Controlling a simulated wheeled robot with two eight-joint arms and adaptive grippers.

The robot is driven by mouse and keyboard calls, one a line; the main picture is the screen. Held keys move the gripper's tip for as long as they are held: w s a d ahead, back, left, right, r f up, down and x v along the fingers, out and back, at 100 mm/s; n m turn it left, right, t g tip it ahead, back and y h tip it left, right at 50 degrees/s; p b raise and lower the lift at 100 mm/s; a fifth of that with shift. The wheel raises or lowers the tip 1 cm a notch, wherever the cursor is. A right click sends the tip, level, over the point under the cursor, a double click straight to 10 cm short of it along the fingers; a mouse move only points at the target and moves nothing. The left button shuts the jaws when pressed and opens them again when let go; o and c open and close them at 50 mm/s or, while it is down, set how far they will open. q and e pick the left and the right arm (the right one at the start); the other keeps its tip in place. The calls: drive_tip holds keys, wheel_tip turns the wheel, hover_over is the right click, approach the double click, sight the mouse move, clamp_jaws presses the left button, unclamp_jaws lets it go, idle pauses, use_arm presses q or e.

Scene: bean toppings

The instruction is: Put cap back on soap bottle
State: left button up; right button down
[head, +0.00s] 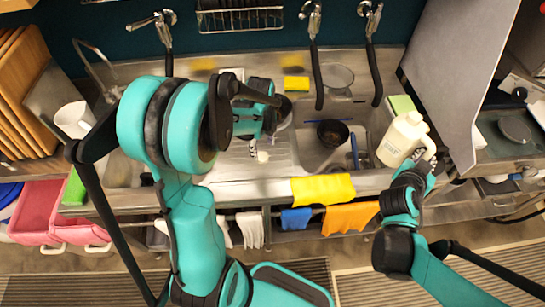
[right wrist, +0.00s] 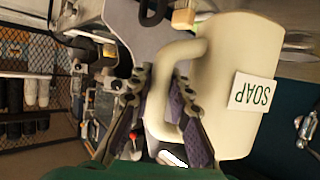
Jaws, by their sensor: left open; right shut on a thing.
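The cream soap bottle (head: 396,142) is at the right end of the sink in the head view. My right gripper (head: 432,163) is shut on its handle. In the right wrist view, the fingers (right wrist: 168,100) close around the handle, and the bottle (right wrist: 225,75) shows its SOAP label upside down. My left gripper (head: 258,136) is open over the metal counter left of the basin, partly hidden by my own arm. A small whitish piece (head: 262,156) shows just below it; I cannot tell whether it is the cap or whether it touches the fingers.
The sink basin (head: 310,157) holds a dark bowl (head: 332,132). Yellow (head: 322,189) and orange (head: 350,218) cloths hang at the front edge. A white mug (head: 73,119) stands at the left. A grey panel (head: 455,75) rises close to the bottle.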

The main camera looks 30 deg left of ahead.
sight(263, 156)
use_arm(q)
drive_tip(key=f, duration=0.2)
drive_tip(key=f+b, duration=0.1)
drive_tip(key=f, duration=0.2)
drive_tip(key=shift+w+a+f+b, duration=0.1)
drive_tip(key=shift+a+b, duration=0.1)
drive_tip(key=shift+b, duration=0.1)
use_arm(e)
drive_tip(key=shift+f, duration=0.85)
use_arm(q)
drive_tip(key=c, duration=0.8)
